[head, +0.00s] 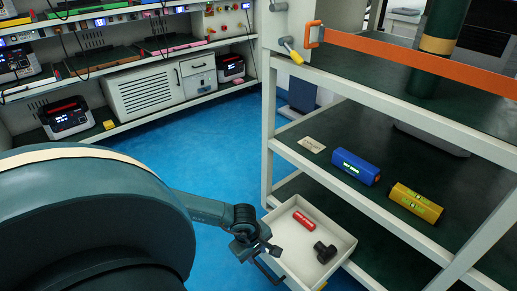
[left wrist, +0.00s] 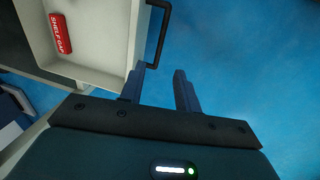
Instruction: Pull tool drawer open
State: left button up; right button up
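The tool drawer (head: 299,246) is a white, shallow tray at the bottom of the right-hand rack, standing out with its inside in view. My right gripper is not seen.
An orange bar (head: 420,62) crosses above. Shelves with devices (head: 145,94) line the back left. The blue floor (head: 215,135) between is clear.

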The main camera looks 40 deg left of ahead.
pick_arm(q)
jog(key=shift+s+r, duration=0.25)
jog(key=shift+r, duration=0.95)
